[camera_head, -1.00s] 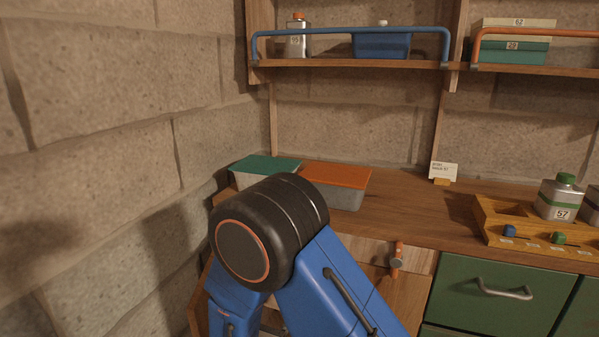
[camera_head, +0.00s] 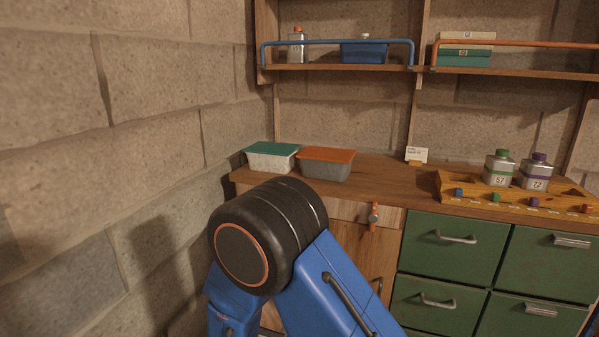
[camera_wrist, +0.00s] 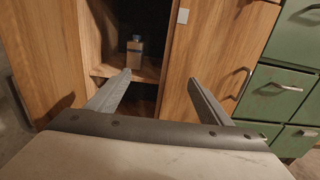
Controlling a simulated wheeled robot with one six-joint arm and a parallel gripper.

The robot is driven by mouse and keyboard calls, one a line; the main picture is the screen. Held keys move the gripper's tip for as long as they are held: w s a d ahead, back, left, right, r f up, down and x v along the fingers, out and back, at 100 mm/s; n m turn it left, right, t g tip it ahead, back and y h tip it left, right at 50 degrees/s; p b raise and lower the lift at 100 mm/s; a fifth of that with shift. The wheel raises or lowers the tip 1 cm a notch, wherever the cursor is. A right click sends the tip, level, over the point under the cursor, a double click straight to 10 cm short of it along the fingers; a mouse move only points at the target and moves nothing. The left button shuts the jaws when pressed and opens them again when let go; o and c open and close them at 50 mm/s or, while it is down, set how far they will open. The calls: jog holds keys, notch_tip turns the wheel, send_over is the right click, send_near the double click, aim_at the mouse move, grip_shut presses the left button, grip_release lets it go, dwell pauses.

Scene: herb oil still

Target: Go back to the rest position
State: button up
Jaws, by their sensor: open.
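My gripper (camera_wrist: 160,82) shows in the wrist view with its two grey fingers spread apart and nothing between them. Beyond the fingers is an open wooden cabinet (camera_wrist: 92,35) with a small bottle (camera_wrist: 135,52) standing on its inner shelf, apart from the fingers. In the head view my blue arm with its black joint fills the lower middle, and the gripper itself is out of that view.
The wooden counter (camera_head: 385,180) carries a green-lidded box (camera_head: 271,158), an orange-lidded box (camera_head: 326,164), a small card (camera_head: 416,154) and a yellow rack (camera_head: 470,198) with two tins. Green drawers (camera_head: 452,247) are below. A stone wall (camera_head: 120,150) is close on the left.

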jog(key=s+d+r+m+g+h, duration=0.1)
jog(key=d+r+m+g+h, duration=0.35)
jog(key=d, duration=0.75)
jog(key=s+d+r+m+g+h, duration=0.15)
jog(key=d+r+m+g, duration=0.45)
jog(key=d, duration=0.6)
jog(key=s+d+r+m+g+y, duration=0.3)
jog(key=s+d+m, duration=0.3)
jog(key=s+d, duration=0.15)
jog(key=s+d+r+m+g+y, duration=0.2)
jog(key=s+d+m, duration=0.5)
jog(key=s, duration=0.2)
jog(key=s+a+r+m+t+y, duration=0.2)
jog(key=s+r+m+y, duration=0.3)
jog(key=s, duration=0.5)
jog(key=shift+a+m+t+y, duration=0.3)
jog(key=shift+m+t+y, duration=0.35)
jog(key=shift+m+y, duration=0.8)
jog(key=shift+m+h, duration=0.3)
jog(key=shift+h, duration=0.05)
